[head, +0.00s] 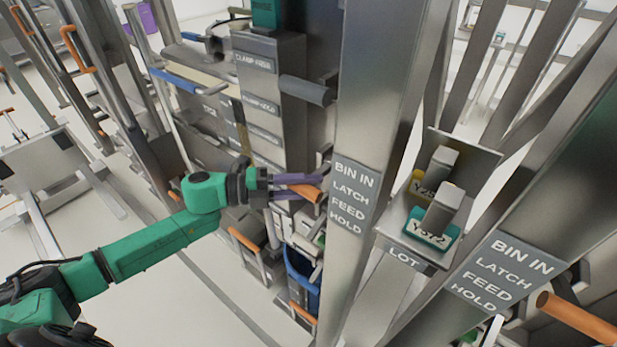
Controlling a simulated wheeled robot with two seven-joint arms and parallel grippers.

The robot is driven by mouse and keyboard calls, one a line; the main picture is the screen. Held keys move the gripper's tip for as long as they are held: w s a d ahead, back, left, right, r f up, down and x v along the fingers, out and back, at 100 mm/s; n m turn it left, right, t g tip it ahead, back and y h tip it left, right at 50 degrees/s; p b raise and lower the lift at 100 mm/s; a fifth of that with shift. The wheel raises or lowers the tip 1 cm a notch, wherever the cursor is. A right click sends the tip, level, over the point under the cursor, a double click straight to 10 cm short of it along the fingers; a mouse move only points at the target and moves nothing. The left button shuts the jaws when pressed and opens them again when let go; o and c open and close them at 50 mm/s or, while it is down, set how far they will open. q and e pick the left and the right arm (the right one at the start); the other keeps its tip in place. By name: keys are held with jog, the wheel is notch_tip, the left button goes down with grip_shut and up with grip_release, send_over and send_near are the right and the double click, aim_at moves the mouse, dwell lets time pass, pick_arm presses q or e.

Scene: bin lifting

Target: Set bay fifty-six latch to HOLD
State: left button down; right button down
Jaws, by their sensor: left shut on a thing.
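My left gripper (312,187) reaches in from the left with its purple fingers shut on an orange latch handle (303,192). The handle lies just left of a steel post. A grey sign (352,198) on that post reads BIN IN, LATCH, FEED, HOLD from top to bottom. The held handle sits near the sign's upper lines; its exact setting I cannot tell. A second orange handle (578,320) stands at the lower right beside a similar sign (502,275). I see no bay number fifty-six. My right gripper is not in view.
A steel tray marked LOT (404,257) holds blocks with yellow and teal labels between the two posts. A blue bin (300,282) is partly hidden below my gripper. Grey cabinets with label plates (262,130) stand behind my arm. Pale floor is open at lower left.

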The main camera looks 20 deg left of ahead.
pick_arm(q)
jog(key=shift+r, duration=0.55)
jog(key=shift+w+d+r, duration=0.1)
jog(key=shift+w+r, duration=0.15)
jog(key=shift+r, duration=0.45)
jog(key=shift+w+r, duration=0.2)
jog(key=shift+r, duration=0.45)
jog(key=c, duration=0.6)
grip_release()
jog(key=shift+w+d+f, duration=0.1)
jog(key=shift+w+f, duration=0.05)
jog(key=shift+f, duration=0.05)
